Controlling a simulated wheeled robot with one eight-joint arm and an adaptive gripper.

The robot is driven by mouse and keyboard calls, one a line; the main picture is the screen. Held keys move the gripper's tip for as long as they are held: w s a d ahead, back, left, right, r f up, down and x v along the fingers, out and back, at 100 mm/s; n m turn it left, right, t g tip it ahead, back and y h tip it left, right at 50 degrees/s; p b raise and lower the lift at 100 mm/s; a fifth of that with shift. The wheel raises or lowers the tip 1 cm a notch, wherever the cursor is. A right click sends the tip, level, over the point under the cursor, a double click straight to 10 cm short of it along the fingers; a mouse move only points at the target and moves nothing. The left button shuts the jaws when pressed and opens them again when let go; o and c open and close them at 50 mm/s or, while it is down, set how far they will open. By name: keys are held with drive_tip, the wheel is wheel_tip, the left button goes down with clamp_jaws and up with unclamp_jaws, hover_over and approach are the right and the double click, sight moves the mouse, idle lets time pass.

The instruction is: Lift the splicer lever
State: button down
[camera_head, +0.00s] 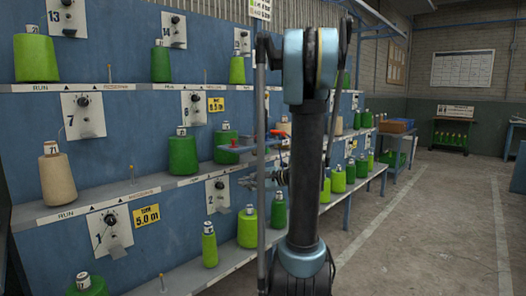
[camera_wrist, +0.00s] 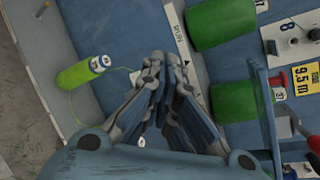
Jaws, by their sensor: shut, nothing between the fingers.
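My gripper (camera_wrist: 169,62) is shut and empty in the wrist view, its fingertips pointing up the picture toward the blue panel. In the head view the gripper (camera_head: 250,181) shows small, partly behind my arm, near the panel marked 2. A blue splicer shelf (camera_head: 248,148) with red parts sits just above it; the same shelf (camera_wrist: 264,105) stands to the right of my fingers in the wrist view. A red handle (camera_wrist: 284,129), possibly the splicer lever, shows at the right edge, apart from my fingers. My arm hides part of the splicer, and the lever's position is unclear.
A blue rack holds green and cream spools in rows. A lime spool (camera_wrist: 84,73) lies left of my fingers and a green spool (camera_wrist: 222,22) above right. Open floor (camera_head: 430,220) lies right of the rack.

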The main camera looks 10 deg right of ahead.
drive_tip(key=w+d+r+m+t+y, duration=0.1)
drive_tip(key=w+d+m+t, duration=0.3)
drive_tip(key=d, duration=0.4)
drive_tip(key=w+d+r+m+t+y, duration=0.1)
drive_tip(key=w+d+m+t+y, duration=0.1)
drive_tip(key=w+d+m+t, duration=0.3)
drive_tip(key=d+m, duration=0.2)
drive_tip(key=d, duration=0.2)
drive_tip(key=shift+r+y, duration=0.25)
drive_tip(key=shift+y, duration=0.05)
drive_tip(key=shift+w, duration=0.1)
drive_tip(key=shift+w+a+r, duration=1.15)
drive_tip(key=shift+a+r, duration=0.05)
drive_tip(key=shift+r, duration=0.2)
drive_tip(key=shift+w+a+r, duration=1.1)
drive_tip(key=shift+a+r, duration=0.05)
drive_tip(key=shift+r, duration=0.3)
drive_tip(key=shift+w+a+r, duration=1.15)
drive_tip(key=shift+a+r, duration=0.05)
drive_tip(key=shift+r, duration=0.2)
drive_tip(key=shift+d, duration=0.15)
